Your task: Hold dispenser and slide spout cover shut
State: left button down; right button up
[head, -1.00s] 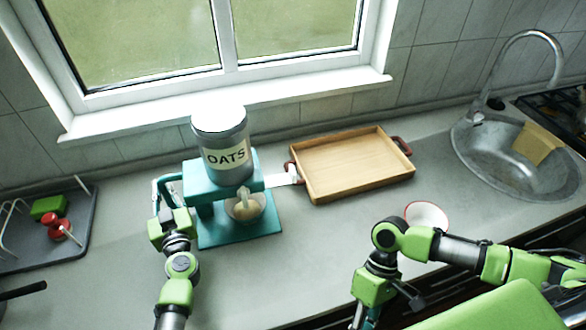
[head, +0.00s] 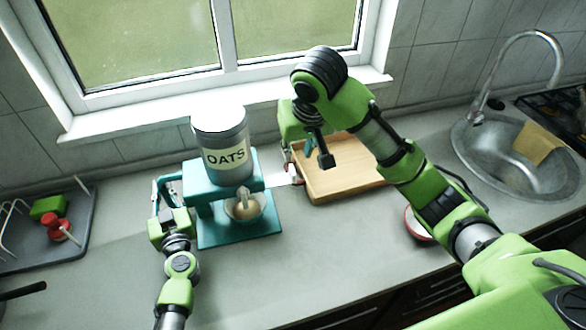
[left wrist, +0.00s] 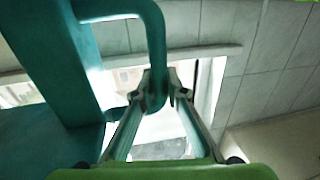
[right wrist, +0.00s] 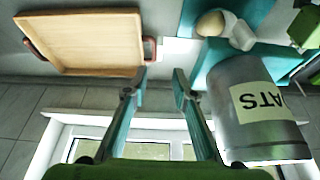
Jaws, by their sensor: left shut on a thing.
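The teal dispenser (head: 202,192) stands on the counter with a grey OATS canister (head: 221,148) on top. Its pale sliding spout cover (head: 279,180) sticks out to the right; it also shows in the right wrist view (right wrist: 181,50). A bowl (head: 246,212) sits under the spout on the teal base. My left gripper (left wrist: 162,88) is shut on the dispenser's teal handle (left wrist: 153,35) at its left side. My right gripper (right wrist: 155,88) is open and empty, near the cover's outer end and apart from it. In the head view its fingers are partly hidden.
A wooden tray (head: 333,186) with red handles lies close right of the cover, partly behind my right arm. A red-rimmed bowl (head: 413,224) is partly hidden by that arm. A dish rack (head: 20,258) stands left, the sink (head: 492,150) right. The front counter is clear.

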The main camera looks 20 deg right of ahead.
aim_at(292, 170)
jog(key=shift+x, duration=5.95)
jog(key=shift+a, duration=0.1)
grip_shut()
